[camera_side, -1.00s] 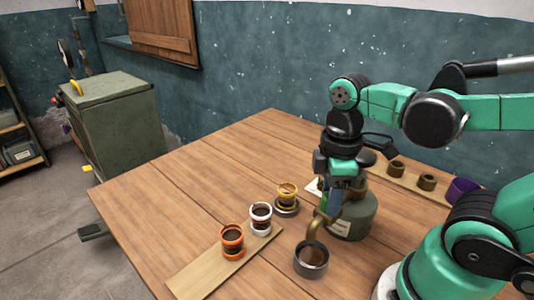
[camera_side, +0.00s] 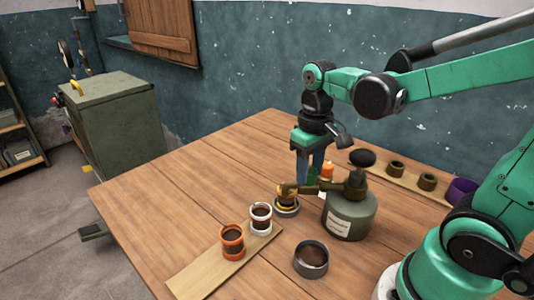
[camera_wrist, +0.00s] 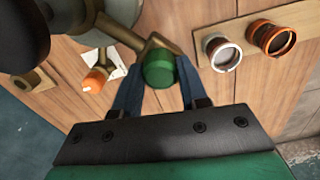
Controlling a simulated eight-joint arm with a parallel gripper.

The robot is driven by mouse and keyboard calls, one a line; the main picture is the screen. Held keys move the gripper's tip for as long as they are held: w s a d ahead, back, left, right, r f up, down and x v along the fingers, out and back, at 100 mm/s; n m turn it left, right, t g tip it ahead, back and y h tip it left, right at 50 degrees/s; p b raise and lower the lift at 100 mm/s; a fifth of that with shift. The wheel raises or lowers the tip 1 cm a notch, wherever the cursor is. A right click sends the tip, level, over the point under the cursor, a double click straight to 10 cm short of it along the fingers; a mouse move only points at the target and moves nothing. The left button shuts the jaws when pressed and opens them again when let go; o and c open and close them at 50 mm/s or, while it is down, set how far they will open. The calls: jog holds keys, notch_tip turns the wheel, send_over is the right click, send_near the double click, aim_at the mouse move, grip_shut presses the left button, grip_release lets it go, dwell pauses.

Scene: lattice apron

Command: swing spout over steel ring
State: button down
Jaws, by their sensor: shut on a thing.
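The dispenser (camera_side: 349,216) is a grey-green canister with a black knob on top. Its brass spout (camera_side: 296,188) points left in the side view, with its tip above or nearly above the yellow-ringed cup (camera_side: 287,200). My gripper (camera_side: 308,176) is shut on the green grip of the spout; the wrist view shows the green grip (camera_wrist: 159,68) between my blue fingers. A grey steel-coloured ring (camera_side: 311,260) with brown inside stands on the table at the front, apart from the spout. A dark round base sits under the yellow-ringed cup.
A white-ringed cup (camera_side: 261,215) and an orange-ringed cup (camera_side: 232,241) stand on a wooden strip (camera_side: 208,273). An orange-capped piece (camera_side: 326,170) is behind the spout. Brown cups (camera_side: 397,170) and a purple ring (camera_side: 461,190) are at the right. The left tabletop is clear.

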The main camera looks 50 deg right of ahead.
jog(key=shift+w+d+m, duration=0.3)
jog(key=shift+d+m, duration=0.2)
jog(key=shift+m, duration=0.25)
jog(key=shift+w+d+m, duration=0.3)
jog(key=shift+d+m, duration=0.2)
jog(key=shift+m, duration=0.25)
jog(key=shift+c, duration=2.3)
grip_release()
jog(key=shift+r, duration=0.15)
notch_tip(320, 180, up, 5)
jog(key=shift+r, duration=0.2)
